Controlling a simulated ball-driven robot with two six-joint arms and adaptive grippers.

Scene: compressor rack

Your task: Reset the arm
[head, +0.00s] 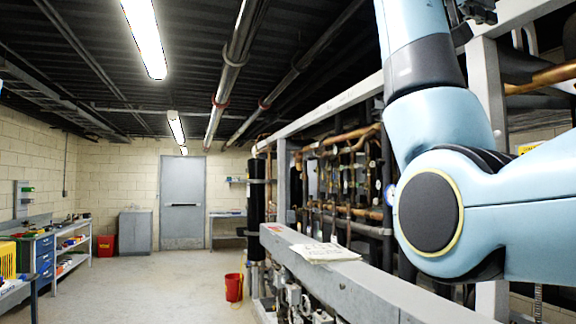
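My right arm (436,140) fills the right side of the head view in light blue and dark grey. Its large round joint is at mid-height. One link rises from there out of the top edge, and another runs out of the right edge. My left arm does not show. The compressor rack (345,273), with a grey steel frame, stands behind and below my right arm. Part of the rack is hidden by the arm.
Sheets of paper (325,252) lie on the rack's beam. Copper pipes (350,140) run inside the rack. A red bucket (234,288) stands on the floor beside it. Blue drawers (45,258) and shelves line the left wall. The floor towards the grey door (182,205) is clear.

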